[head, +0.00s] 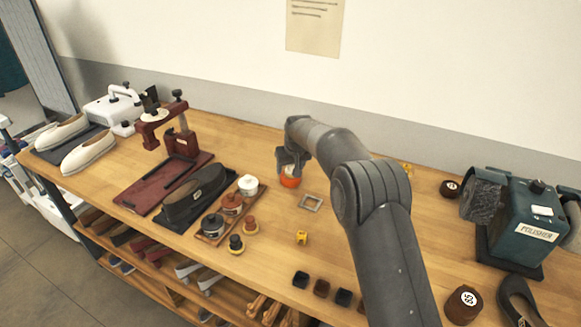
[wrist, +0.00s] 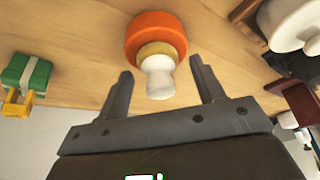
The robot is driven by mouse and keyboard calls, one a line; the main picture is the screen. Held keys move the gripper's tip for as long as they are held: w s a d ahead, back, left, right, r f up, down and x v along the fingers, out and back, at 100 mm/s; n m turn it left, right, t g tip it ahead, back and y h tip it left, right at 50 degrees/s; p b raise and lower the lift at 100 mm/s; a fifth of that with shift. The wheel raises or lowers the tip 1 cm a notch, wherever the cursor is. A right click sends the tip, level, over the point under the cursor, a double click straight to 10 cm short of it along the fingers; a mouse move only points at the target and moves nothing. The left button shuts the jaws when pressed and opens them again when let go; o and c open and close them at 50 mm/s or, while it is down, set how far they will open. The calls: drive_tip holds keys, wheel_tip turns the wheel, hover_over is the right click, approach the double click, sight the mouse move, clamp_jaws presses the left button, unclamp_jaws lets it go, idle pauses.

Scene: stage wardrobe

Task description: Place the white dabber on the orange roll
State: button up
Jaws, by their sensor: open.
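The orange roll (wrist: 150,30) stands on the wooden bench and also shows under my gripper in the head view (head: 290,181). The white dabber (wrist: 159,80), with a white knob and a tan base, appears to sit on top of the roll. Its base seems to touch the roll. My gripper (wrist: 161,68) is open, with one finger on each side of the dabber's knob and visible gaps to both. In the head view my gripper (head: 291,163) is over the roll and hides most of the dabber.
A square metal frame (head: 311,202) lies just right of the roll. A tray (head: 262,188) of tins and a dark shoe (head: 196,193) are to the left. A yellow clip (head: 301,237) lies nearer the front. A green polisher (head: 525,222) stands far right. A green block (wrist: 27,75) shows in the wrist view.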

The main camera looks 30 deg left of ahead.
drive_tip(key=v, duration=1.2)
drive_tip(key=shift+r, duration=0.15)
drive_tip(key=s+d+r+m, duration=0.1)
drive_tip(key=s+d+r, duration=0.35)
drive_tip(key=d, duration=0.55)
drive_tip(key=s+d+r+m+t+h, duration=0.1)
drive_tip(key=s+d+r+m, duration=0.3)
drive_tip(key=d, duration=0.6)
drive_tip(key=s+d+r+n, duration=0.1)
drive_tip(key=s+d+r, duration=0.1)
drive_tip(key=d+r, duration=0.6)
drive_tip(key=s+d+f+m+h, duration=0.1)
drive_tip(key=s+d+f, duration=0.3)
drive_tip(key=s+d, duration=0.6)
drive_tip(key=s+d+f+m+t+h, duration=0.1)
drive_tip(key=s+d+f+m, duration=0.3)
drive_tip(key=s+d, duration=0.7)
drive_tip(key=s, duration=0.5)
drive_tip(key=shift+f, duration=0.3)
